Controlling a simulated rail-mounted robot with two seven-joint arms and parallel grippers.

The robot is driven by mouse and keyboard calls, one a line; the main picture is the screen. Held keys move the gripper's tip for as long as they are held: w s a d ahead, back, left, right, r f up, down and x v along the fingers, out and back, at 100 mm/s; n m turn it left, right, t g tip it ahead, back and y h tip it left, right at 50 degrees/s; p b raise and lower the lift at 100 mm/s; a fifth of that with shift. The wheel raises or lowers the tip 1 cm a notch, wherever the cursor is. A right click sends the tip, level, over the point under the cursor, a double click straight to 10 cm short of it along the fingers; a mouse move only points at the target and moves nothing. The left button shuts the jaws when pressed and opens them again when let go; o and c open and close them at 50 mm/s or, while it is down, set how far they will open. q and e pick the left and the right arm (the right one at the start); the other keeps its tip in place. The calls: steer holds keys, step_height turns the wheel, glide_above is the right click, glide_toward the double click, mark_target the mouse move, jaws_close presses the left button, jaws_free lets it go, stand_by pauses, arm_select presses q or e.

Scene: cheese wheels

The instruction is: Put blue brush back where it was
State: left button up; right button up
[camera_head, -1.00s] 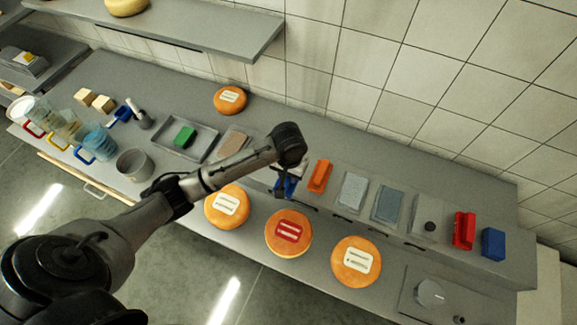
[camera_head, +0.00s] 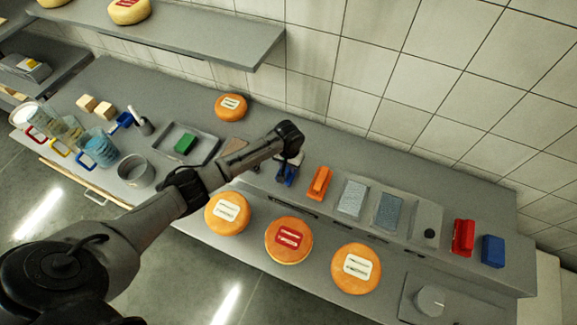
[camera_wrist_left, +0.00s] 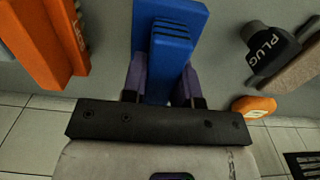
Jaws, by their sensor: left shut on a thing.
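My left gripper (camera_head: 287,174) is shut on the blue brush (camera_head: 291,179), just left of the orange brush (camera_head: 318,183). In the left wrist view the blue brush (camera_wrist_left: 172,40) sits between the two purple fingers (camera_wrist_left: 165,88). It is over or on the grey counter; I cannot tell whether it touches. The orange brush (camera_wrist_left: 42,38) shows at the left of that view, apart from the blue one. My arm hides part of the blue brush in the head view. My right gripper is not in view.
Grey pads (camera_head: 352,198), a red block (camera_head: 463,237) and a blue block (camera_head: 493,251) stand along the counter to the right. Cheese wheels (camera_head: 289,240) lie in front. A black "PLUG" piece (camera_wrist_left: 270,48) is close by in the wrist view. A tray (camera_head: 207,147) is left.

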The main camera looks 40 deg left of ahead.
arm_select(q)
steer(key=shift+f, duration=0.8)
steer(key=shift+f, duration=0.15)
steer(key=o, duration=1)
steer(key=shift+c, duration=0.2)
steer(key=shift+r, duration=0.25)
step_height(320, 180, up, 10)
steer(key=shift+w+r, duration=0.1)
steer(key=shift+r, duration=0.8)
